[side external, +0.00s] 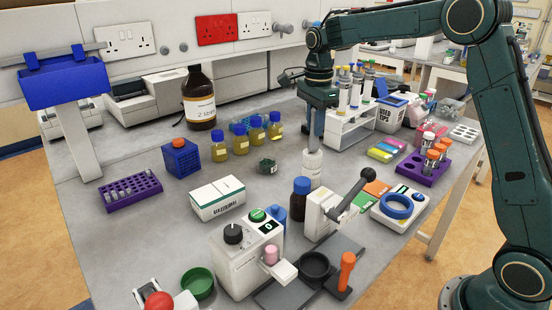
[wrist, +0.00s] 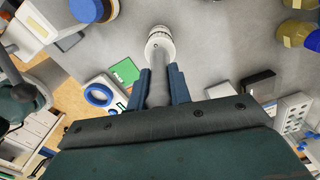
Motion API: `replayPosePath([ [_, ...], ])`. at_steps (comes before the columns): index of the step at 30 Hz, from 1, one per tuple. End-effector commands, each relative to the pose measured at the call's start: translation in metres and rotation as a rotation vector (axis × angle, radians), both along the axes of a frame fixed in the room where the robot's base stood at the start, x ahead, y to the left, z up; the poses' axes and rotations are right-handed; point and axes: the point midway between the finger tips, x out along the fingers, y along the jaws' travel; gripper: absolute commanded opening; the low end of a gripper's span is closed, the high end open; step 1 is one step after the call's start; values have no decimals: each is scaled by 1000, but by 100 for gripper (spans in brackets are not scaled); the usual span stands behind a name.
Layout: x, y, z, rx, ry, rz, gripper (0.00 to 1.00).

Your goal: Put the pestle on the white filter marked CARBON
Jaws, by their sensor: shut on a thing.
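My gripper (side external: 317,122) is shut on the pestle, a grey rod (wrist: 157,88) that stands between the two blue-grey fingers in the wrist view. My gripper (wrist: 160,82) points down over the bench. The white filter (side external: 312,166) is an upright white cylinder directly below my gripper in the side view. In the wrist view, the filter (wrist: 160,41) shows beyond the pestle's far end, with small dark marks on it. The pestle's lower end meets or hides part of the filter's top; I cannot tell whether they touch. The word CARBON is not readable.
A dark blue-capped bottle (side external: 301,196) and a white lever press (side external: 325,217) stand close in front of the filter. A white rack (side external: 352,128) is behind to the right. A small dark green dish (side external: 266,166) lies left. Grey bench between is clear.

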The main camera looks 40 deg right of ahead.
Motion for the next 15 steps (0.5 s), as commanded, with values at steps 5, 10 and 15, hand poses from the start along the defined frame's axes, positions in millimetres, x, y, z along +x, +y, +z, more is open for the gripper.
replayPosePath([
  [5, 0, 0, 0, 0, -1, 0, 0],
  [10, 0, 0, -3, 0, -1, 0, 26],
  [15, 0, 0, -3, 0, 0, 0, 42],
])
